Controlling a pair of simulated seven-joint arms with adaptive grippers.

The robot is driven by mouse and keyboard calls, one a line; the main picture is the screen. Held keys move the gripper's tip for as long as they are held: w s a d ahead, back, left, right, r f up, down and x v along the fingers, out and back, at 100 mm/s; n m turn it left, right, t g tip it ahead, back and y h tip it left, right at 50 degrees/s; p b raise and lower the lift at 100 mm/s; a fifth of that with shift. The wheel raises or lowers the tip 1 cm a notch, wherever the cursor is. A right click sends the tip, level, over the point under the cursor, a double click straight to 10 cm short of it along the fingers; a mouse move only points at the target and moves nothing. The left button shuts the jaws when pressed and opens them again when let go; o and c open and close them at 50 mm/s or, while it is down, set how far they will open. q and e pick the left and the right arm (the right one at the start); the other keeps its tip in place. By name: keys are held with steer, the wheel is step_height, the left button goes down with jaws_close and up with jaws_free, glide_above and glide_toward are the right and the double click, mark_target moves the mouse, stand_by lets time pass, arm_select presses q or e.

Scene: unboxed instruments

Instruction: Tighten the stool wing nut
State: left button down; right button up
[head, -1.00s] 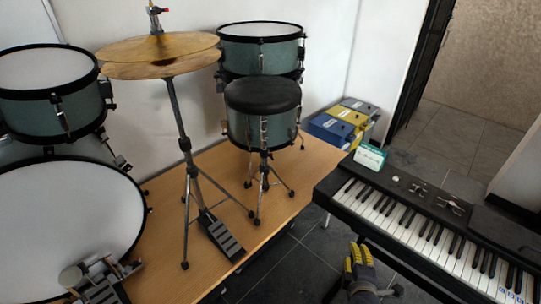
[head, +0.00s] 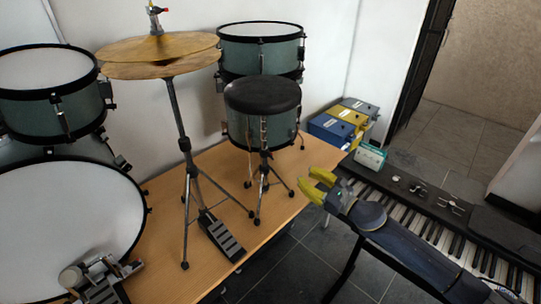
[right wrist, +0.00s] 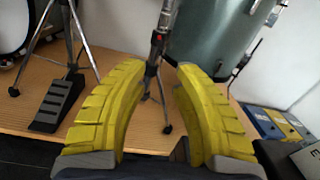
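The stool has a round black seat (head: 262,95) on a thin metal post with a tripod base (head: 262,186), standing on the wooden platform. In the right wrist view the stool's post (right wrist: 154,68) shows between my fingertips and beyond them, with a small dark and reddish fitting (right wrist: 157,38) on it. I cannot make out the wing nut clearly. My right gripper (head: 316,186) has yellow fingers, is open and empty, and is off the platform's right edge, apart from the stool. Its fingers also show in the right wrist view (right wrist: 155,78).
A hi-hat stand with cymbals (head: 160,52) and its pedal (head: 222,237) stand left of the stool. Green drums (head: 262,50) are behind it. A keyboard (head: 425,205) lies under my right arm. Blue and yellow boxes (head: 343,122) sit behind. The platform (head: 315,155) is clear right of the stool.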

mark_target(272, 155)
steer(key=shift+n, duration=0.5)
steer(key=x, duration=1.7)
steer(key=shift+w+a+f, duration=0.2)
jaws_close()
